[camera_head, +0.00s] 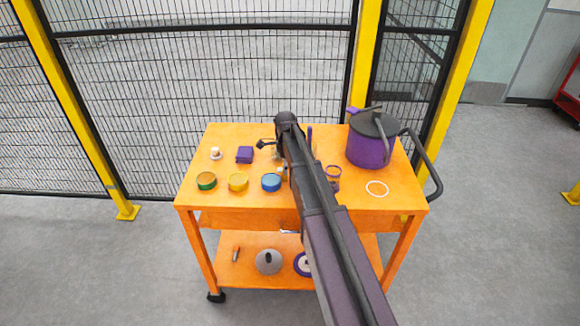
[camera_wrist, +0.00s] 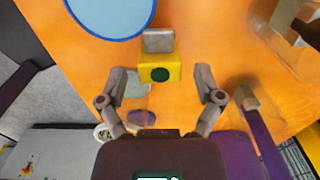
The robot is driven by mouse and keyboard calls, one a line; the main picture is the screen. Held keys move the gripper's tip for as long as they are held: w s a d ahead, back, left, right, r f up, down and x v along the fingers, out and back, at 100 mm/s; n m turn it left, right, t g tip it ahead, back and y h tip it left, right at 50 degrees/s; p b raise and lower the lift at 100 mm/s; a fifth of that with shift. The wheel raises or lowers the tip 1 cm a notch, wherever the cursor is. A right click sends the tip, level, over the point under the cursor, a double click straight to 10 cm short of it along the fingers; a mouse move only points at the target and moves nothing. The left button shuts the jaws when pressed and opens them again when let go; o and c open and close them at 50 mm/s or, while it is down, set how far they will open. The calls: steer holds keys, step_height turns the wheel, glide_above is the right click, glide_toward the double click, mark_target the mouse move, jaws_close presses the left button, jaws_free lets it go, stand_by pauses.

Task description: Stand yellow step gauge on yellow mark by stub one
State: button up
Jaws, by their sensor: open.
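The yellow step gauge (camera_wrist: 160,68), as I take it, is a small yellow block with a grey upper piece and a dark green dot on its face. It shows in the wrist view just beyond and between my fingertips. My gripper (camera_wrist: 162,73) is open, with one finger on each side and a visible gap to the block. In the head view my gripper hangs over the cart top, and my arm hides much of what lies beneath it. I cannot make out the yellow mark or stub one in either view.
The orange cart (camera_head: 210,212) carries a green tin (camera_head: 206,181), a yellow tin (camera_head: 238,182), a blue tin (camera_head: 271,182), a purple block (camera_head: 245,154) and a large purple pot (camera_head: 367,148). A white ring (camera_head: 377,188) lies at right. A mesh fence (camera_head: 200,80) stands behind.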

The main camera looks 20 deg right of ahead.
steer(key=shift+r+p, duration=4.1)
steer(key=shift+r, duration=0.35)
steer(key=shift+s+a+n, duration=0.1)
steer(key=shift+s+n, duration=0.2)
steer(key=shift+s, duration=0.1)
steer(key=s+a+n, duration=0.3)
steer(key=s+n, duration=0.7)
steer(key=s, duration=0.2)
steer(key=s+a+n, duration=0.3)
steer(key=s+n, duration=0.8)
steer(key=s, duration=0.2)
steer(key=shift+a, duration=0.15)
